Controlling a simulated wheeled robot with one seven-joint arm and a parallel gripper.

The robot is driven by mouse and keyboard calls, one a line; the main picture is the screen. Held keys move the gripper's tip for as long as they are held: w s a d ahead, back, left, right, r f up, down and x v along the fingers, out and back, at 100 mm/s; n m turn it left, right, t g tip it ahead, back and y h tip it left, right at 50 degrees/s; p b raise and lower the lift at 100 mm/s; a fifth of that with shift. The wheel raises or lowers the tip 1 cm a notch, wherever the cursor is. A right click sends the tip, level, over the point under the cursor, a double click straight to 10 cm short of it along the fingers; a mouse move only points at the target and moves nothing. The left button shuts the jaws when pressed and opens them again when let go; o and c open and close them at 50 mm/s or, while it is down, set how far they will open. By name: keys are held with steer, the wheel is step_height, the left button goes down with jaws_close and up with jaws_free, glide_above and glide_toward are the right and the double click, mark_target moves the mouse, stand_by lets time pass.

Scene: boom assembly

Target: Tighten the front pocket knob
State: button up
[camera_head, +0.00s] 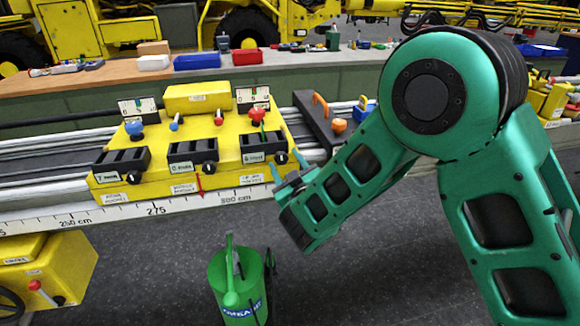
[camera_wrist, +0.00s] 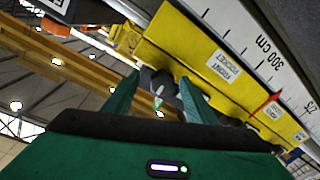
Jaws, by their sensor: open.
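The front pocket knob (camera_head: 281,158) is a small black knob at the right end of the yellow machine's front face, beside a black pocket box (camera_head: 262,145). My gripper (camera_head: 287,165) is open, with its green fingers at this knob. In the wrist view, my gripper (camera_wrist: 160,92) has its two fingers spread apart, and a dark knob (camera_wrist: 158,84) shows between and beyond them. The "front pocket" label (camera_wrist: 222,67) is on the yellow face close to the right finger. I cannot tell whether either finger touches the knob.
Two similar black pocket boxes with knobs (camera_head: 133,178) (camera_head: 185,168) stand to the left on the yellow machine (camera_head: 225,184). A white ruler rail (camera_head: 190,204) runs below. A green can (camera_head: 240,285) stands on the floor. A workbench (camera_head: 110,75) lies behind.

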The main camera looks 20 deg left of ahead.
steer(key=v, duration=1)
steer(key=shift+s+d, duration=0.15)
steer(key=shift+d, duration=0.1)
steer(key=shift+r, duration=0.1)
